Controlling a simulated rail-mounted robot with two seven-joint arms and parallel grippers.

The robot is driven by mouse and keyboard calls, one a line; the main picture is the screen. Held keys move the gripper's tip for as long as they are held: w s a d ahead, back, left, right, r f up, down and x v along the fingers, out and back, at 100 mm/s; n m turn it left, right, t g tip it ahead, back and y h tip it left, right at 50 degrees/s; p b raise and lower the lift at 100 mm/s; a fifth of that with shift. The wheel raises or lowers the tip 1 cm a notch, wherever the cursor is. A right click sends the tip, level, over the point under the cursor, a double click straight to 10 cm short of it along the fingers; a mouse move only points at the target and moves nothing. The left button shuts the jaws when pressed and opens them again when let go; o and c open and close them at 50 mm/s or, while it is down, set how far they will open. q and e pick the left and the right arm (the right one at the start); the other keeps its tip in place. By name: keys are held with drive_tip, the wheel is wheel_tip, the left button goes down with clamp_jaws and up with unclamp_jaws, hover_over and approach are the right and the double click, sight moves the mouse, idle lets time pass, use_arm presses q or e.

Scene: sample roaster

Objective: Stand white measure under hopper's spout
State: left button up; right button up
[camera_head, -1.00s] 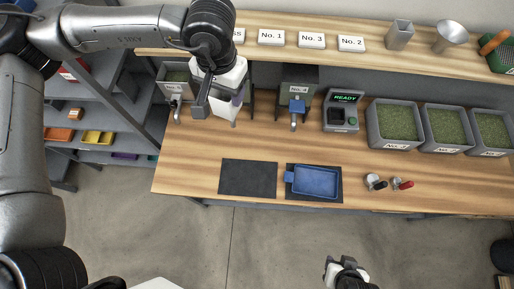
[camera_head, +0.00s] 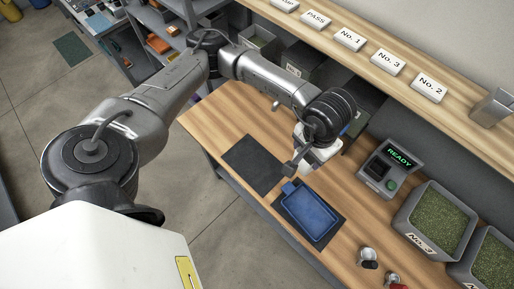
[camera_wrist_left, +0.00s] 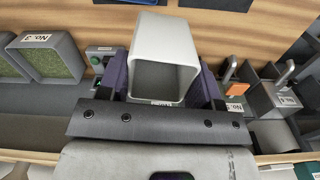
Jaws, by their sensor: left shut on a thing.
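The white measure (camera_wrist_left: 162,50) is a square, open-topped cup. In the left wrist view it sits between the purple pads of my left gripper (camera_wrist_left: 160,88), which is shut on it, and I look into its open mouth. In the head view my left gripper (camera_head: 313,163) is over the bench, close to the blue tray; the measure is mostly hidden there by the hand. Grey hoppers (camera_head: 257,38) stand at the back of the bench; one with a blue part (camera_head: 353,122) is partly behind my arm. I cannot make out a spout under the measure. My right gripper is out of view.
A blue tray (camera_head: 312,213) lies on a dark mat, with a bare dark mat (camera_head: 252,165) beside it. A scale reading READY (camera_head: 388,172) and green-filled bins (camera_head: 438,217) are to the right. A shelf with label cards (camera_head: 388,62) runs above the bench.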

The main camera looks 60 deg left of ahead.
use_arm(q)
drive_tip(key=s+a+f+n+b, duration=0.2)
drive_tip(key=s+a+f+b, duration=0.15)
drive_tip(key=f, duration=0.45)
drive_tip(key=s+a+f+n+b, duration=0.25)
drive_tip(key=f+b, duration=0.25)
drive_tip(key=f, duration=0.3)
drive_tip(key=s+a+f+n+b, duration=0.2)
drive_tip(key=s+f+b, duration=0.15)
drive_tip(key=f, duration=0.45)
drive_tip(key=shift+w+a+f+p, duration=0.15)
drive_tip(key=shift+w+a+f, duration=0.45)
drive_tip(key=shift+a+f, duration=1.2)
drive_tip(key=shift+w+a+f+p, duration=0.1)
drive_tip(key=shift+w+a+f, duration=0.45)
drive_tip(key=shift+a+f, duration=1.25)
drive_tip(key=shift+w+a+f+p, duration=0.15)
drive_tip(key=shift+w+a+f, duration=0.45)
drive_tip(key=shift+a+f, duration=1.2)
drive_tip(key=shift+a, duration=0.1)
drive_tip(key=shift+f, duration=0.1)
drive_tip(key=o, duration=0.9)
drive_tip(key=shift+o, duration=0.2)
